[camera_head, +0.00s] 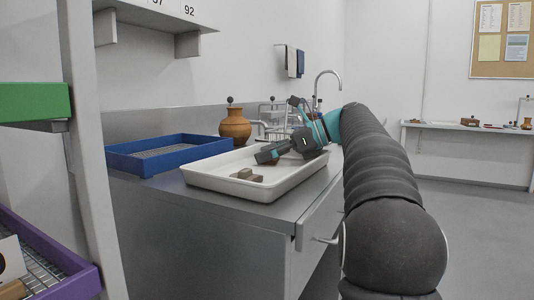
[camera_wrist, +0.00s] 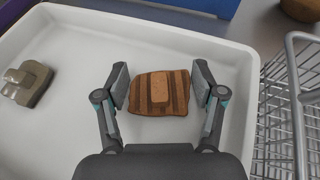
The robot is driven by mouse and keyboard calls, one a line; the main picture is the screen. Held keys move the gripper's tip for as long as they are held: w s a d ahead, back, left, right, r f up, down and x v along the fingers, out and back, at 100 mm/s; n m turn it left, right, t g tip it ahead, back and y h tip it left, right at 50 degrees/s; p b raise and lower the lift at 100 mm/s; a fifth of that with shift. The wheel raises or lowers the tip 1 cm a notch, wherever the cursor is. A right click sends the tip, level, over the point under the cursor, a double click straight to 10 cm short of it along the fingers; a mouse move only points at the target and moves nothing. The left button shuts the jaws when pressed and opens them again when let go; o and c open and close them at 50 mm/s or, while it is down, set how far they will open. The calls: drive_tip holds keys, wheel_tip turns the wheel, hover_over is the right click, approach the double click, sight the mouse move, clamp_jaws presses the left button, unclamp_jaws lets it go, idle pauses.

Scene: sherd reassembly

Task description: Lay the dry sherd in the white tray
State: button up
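The white tray (camera_head: 228,188) stands on the metal counter and fills most of the wrist view (camera_wrist: 75,130). A brown sherd (camera_wrist: 145,105) with darker stripes and a lighter patch lies over the tray floor in the wrist view. My gripper (camera_wrist: 160,78) is open, one finger on each side of the sherd, with narrow gaps showing between fingers and sherd. I cannot tell the height of the fingertips above the tray floor. In the head view my gripper (camera_head: 272,154) is low over the tray, and I cannot make out the sherd clearly there.
A grey-brown blocky piece (camera_head: 246,175) sits in the tray, also at the left of the wrist view (camera_wrist: 28,84). A blue tray (camera_head: 130,164), a brown jar (camera_head: 235,124) and a wire rack (camera_wrist: 300,110) stand close by. Shelving is at left.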

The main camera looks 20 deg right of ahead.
drive_tip(key=shift+o, duration=0.7)
drive_tip(key=shift+r, duration=0.1)
drive_tip(key=shift+s+d+r, duration=0.1)
drive_tip(key=shift+d+r, duration=0.1)
drive_tip(key=shift+r, duration=0.05)
drive_tip(key=p+v, duration=0.4)
drive_tip(key=v, duration=0.7)
drive_tip(key=shift+s+d, duration=0.15)
drive_tip(key=shift+s, duration=0.05)
